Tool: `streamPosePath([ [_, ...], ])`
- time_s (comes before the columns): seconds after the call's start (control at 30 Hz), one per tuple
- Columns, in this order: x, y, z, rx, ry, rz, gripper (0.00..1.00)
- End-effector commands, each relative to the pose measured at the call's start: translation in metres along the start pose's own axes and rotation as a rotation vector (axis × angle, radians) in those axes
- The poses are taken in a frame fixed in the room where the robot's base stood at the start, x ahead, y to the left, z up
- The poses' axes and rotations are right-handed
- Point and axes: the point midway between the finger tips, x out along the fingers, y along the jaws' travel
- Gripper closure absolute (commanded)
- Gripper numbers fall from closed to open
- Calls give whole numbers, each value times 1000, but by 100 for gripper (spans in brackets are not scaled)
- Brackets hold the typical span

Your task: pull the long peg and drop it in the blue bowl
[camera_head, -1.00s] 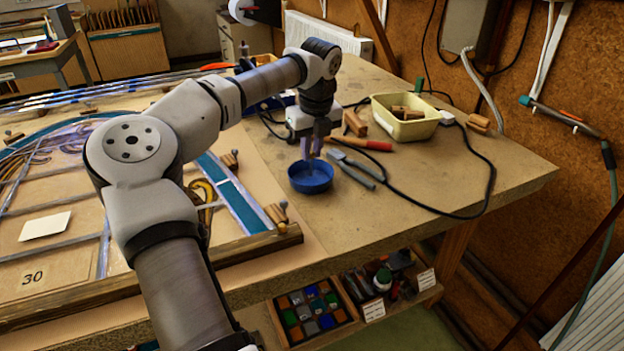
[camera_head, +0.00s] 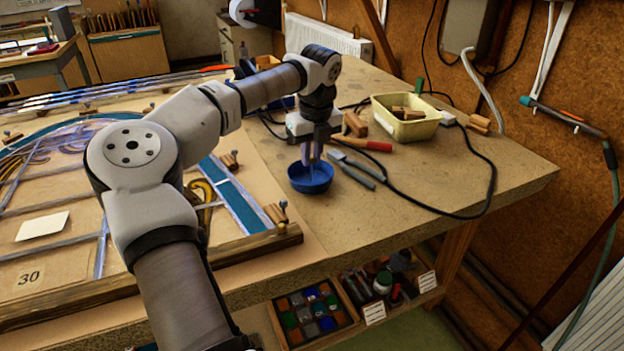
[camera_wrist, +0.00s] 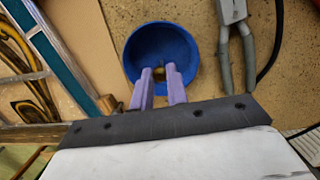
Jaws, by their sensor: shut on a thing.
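The blue bowl (camera_head: 311,177) stands on the workbench, right of the leaded panel. My gripper (camera_head: 312,160) points down just above it, with its fingertips at about rim height. In the wrist view, the purple fingers of my gripper (camera_wrist: 159,76) reach over the near part of the bowl (camera_wrist: 140,45). They are shut on a small brownish-yellow thing, likely the peg (camera_wrist: 160,73), seen only as a bit between the fingertips. The rest of it is hidden, so I cannot tell its length.
Pliers (camera_head: 356,168) lie close to the right of the bowl. A red-handled tool (camera_head: 366,144) and a cream tub (camera_head: 405,118) with wooden blocks are behind. The leaded panel (camera_head: 232,187), with wooden blocks and pegs at its edge, lies left. A black cable crosses the bench on the right.

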Motion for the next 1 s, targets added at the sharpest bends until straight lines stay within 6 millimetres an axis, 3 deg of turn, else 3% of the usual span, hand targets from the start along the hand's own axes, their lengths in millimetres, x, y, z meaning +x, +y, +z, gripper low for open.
streamPosePath([
  [0.37,2,0,0,0,0,0,100],
  [0.4,2,0,0,0,0,0,79],
  [0.57,2,0,0,0,0,0,59],
  [0.87,1,0,0,0,0,0,59],
  [1.0,-13,0,0,-1,-2,0,59],
])
